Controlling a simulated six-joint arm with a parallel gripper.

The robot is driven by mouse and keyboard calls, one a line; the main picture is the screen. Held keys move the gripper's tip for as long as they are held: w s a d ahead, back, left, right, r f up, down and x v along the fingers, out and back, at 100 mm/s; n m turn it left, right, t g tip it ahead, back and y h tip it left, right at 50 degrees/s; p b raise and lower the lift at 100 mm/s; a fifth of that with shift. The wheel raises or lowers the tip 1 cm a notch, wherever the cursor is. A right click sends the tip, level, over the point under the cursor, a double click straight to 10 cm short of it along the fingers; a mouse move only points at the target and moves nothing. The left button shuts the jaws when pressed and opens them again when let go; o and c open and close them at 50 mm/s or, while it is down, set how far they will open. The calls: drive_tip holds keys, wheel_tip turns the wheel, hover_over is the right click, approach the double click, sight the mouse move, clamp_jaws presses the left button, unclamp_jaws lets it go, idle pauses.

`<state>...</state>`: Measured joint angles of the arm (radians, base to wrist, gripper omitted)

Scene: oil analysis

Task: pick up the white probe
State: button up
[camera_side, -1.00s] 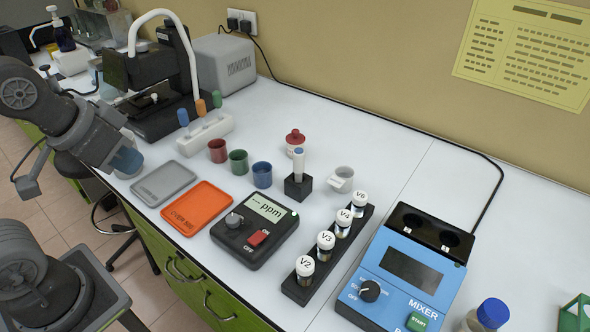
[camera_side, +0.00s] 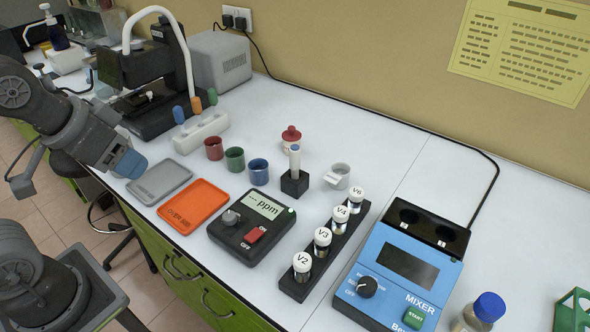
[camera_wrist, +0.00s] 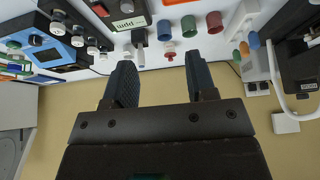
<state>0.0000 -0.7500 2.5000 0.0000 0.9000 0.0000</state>
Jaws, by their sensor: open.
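The white probe (camera_side: 295,160), with a blue-grey top, stands upright in a small black holder (camera_side: 294,183) at mid-bench. It also shows in the wrist view (camera_wrist: 141,55), beyond the fingertips and left of the middle. My gripper (camera_side: 132,165) is at the left in the side view, above the bench's front edge near the grey tray, well apart from the probe. In the wrist view both fingers of my gripper (camera_wrist: 160,65) are spread with nothing between them. The probe's lower end is hidden in the holder.
A red-capped jar (camera_side: 291,137), a blue cup (camera_side: 258,172) and a white mug (camera_side: 341,174) stand close around the holder. In front are the ppm meter (camera_side: 250,227), an orange tray (camera_side: 193,207) and a rack of vials (camera_side: 325,255).

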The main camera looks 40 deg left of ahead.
drive_tip(key=shift+o, duration=0.3)
drive_tip(key=w+d+r+m+g, duration=0.1)
drive_tip(key=w+r+m, duration=0.3)
drive_tip(key=w, duration=0.2)
drive_tip(key=m+g, duration=0.5)
drive_tip(key=m, duration=1.1)
hover_over(295, 148)
wheel_tip(295, 148, down, 5)
wheel_tip(295, 148, down, 14)
drive_tip(key=shift+r, duration=0.2)
drive_tip(key=shift+c, duration=0.5)
drive_tip(key=c, duration=0.9)
